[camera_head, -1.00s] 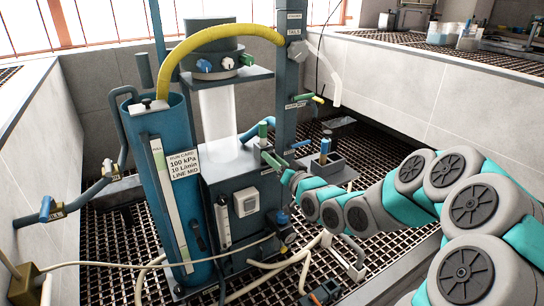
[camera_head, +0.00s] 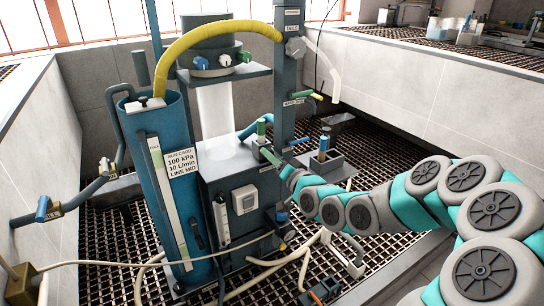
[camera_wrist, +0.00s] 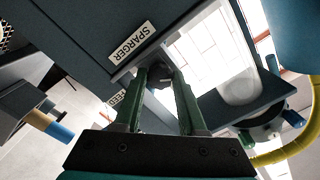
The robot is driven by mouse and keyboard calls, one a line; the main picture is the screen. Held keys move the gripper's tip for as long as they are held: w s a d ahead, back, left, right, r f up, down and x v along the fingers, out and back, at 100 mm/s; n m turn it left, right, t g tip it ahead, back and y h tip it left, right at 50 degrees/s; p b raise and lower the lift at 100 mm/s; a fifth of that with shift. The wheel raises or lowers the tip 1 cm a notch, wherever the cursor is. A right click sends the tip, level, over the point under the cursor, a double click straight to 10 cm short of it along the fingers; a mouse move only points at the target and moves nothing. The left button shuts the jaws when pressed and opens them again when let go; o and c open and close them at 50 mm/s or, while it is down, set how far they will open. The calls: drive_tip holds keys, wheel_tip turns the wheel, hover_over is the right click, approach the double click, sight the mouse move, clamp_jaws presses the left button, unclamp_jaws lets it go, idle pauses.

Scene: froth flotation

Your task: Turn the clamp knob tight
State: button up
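My gripper (camera_head: 270,156) is at the front of the flotation cell's grey base block (camera_head: 235,162), just below a green-topped handle (camera_head: 261,130). In the wrist view its two green fingers (camera_wrist: 161,76) stand apart. A small dark knob-like piece (camera_wrist: 160,72), which may be the clamp knob, shows between the fingertips beside the SPARGER label (camera_wrist: 132,42). It nearly fills the gap; I cannot tell whether the fingers press on it. In the head view the gripper hides this spot.
A blue cylinder (camera_head: 180,215) with a run card stands left of the cell. A yellow hose (camera_head: 220,33) arches over it. A post (camera_head: 287,95) and a blue-topped fitting (camera_head: 325,143) are close to my gripper. Pale hoses (camera_head: 290,262) lie on the floor grating.

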drive_tip(key=o, duration=0.4)
drive_tip(key=shift+s+a, duration=0.2)
drive_tip(key=shift+s, duration=0.05)
drive_tip(key=shift+r, duration=0.1)
drive_tip(key=shift+d, duration=0.1)
drive_tip(key=shift+w+d, duration=0.1)
